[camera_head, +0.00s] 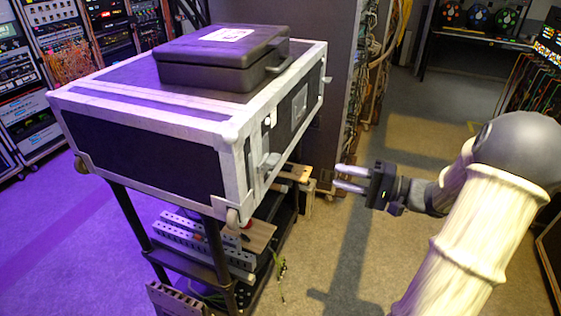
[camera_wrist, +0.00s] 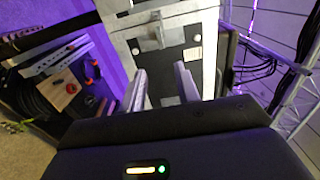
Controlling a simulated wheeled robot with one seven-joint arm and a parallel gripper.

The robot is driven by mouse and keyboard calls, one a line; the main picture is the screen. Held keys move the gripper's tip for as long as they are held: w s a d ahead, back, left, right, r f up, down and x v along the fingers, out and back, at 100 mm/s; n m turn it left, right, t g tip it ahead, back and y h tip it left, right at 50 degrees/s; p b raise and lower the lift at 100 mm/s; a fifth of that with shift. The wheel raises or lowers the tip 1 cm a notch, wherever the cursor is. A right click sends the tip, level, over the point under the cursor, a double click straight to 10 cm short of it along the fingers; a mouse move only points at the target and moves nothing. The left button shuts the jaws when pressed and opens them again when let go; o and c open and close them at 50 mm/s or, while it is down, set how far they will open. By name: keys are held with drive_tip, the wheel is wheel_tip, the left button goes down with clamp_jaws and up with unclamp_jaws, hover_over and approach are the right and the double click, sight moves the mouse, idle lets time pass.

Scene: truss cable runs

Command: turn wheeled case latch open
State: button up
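The wheeled case (camera_head: 140,118) is dark with pale metal edging and rests on a rack cart. A small grey latch (camera_head: 269,162) sits on its right-hand face, near the lower edge. In the wrist view the latch (camera_wrist: 153,40) shows near the top, on the case's pale edging (camera_wrist: 120,45). My gripper (camera_head: 339,177) is to the right of that face, apart from it, with its fingers pointing at the case. In the wrist view my gripper (camera_wrist: 160,72) has its two fingers spread with nothing between them. I cannot tell the latch's exact turn.
A closed black box (camera_head: 220,65) lies on top of the case. Below it, the cart (camera_head: 215,265) holds power strips (camera_head: 195,238) and a wooden block. A cabinet with hanging cables (camera_head: 385,60) stands behind. The floor (camera_head: 335,240) around my gripper is clear.

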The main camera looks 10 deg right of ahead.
sight(278, 161)
drive_tip(key=p+x, duration=0.4)
drive_tip(key=x, duration=1.2)
drive_tip(key=shift+w+a, duration=0.2)
drive_tip(key=shift+a, duration=0.1)
clamp_jaws()
